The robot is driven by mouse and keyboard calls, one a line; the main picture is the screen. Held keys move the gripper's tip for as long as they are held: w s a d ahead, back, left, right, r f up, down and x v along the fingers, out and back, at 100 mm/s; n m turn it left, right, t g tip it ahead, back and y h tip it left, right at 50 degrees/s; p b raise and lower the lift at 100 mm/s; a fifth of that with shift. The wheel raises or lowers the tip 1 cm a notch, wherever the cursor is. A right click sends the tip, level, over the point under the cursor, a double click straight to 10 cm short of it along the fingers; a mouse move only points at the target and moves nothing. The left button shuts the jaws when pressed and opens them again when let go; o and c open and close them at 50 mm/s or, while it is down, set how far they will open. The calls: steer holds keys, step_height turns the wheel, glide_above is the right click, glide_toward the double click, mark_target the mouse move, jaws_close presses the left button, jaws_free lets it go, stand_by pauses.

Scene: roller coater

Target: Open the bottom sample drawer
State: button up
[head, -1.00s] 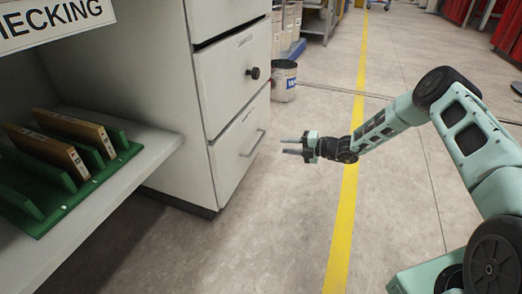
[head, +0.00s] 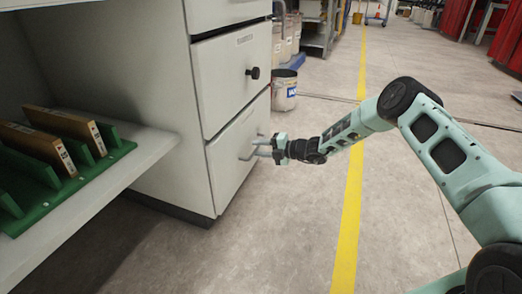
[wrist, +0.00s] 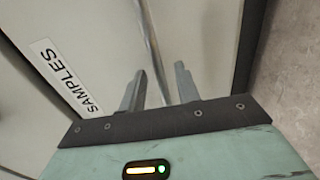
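The bottom drawer (head: 226,172) of the white cabinet looks closed, its front level with the cabinet. Its bar handle (head: 246,156) is partly hidden by my gripper (head: 257,148) in the head view. In the wrist view the gripper's two fingers (wrist: 157,82) stand apart, with the metal handle bar (wrist: 149,38) running between them. I cannot tell whether either finger touches the bar. A "SAMPLES" label (wrist: 66,77) is on the drawer front, to the left of the fingers.
A drawer with a black knob (head: 253,73) is above. A shelf (head: 130,172) with a green rack (head: 75,178) juts out at left. A paint can (head: 285,92) stands on the floor behind the cabinet. Floor by the yellow line (head: 350,215) is clear.

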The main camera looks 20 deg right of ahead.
jaws_close()
steer(key=f+p+v, duration=0.2)
steer(key=p+v, duration=0.2)
steer(key=v, duration=0.8)
steer(key=d+f+p+v, duration=0.1)
steer(key=f+p+v, duration=0.2)
steer(key=v, duration=1)
steer(key=s+f+p+v, duration=0.1)
steer(key=f+p+v, duration=0.2)
steer(key=v, duration=1)
steer(key=shift+d+p, duration=0.2)
steer(key=shift+p, duration=0.85)
steer(key=shift+o, duration=0.2)
jaws_free()
steer(key=p+v, duration=0.4)
steer(key=v, duration=1.3)
steer(key=shift+d, duration=0.2)
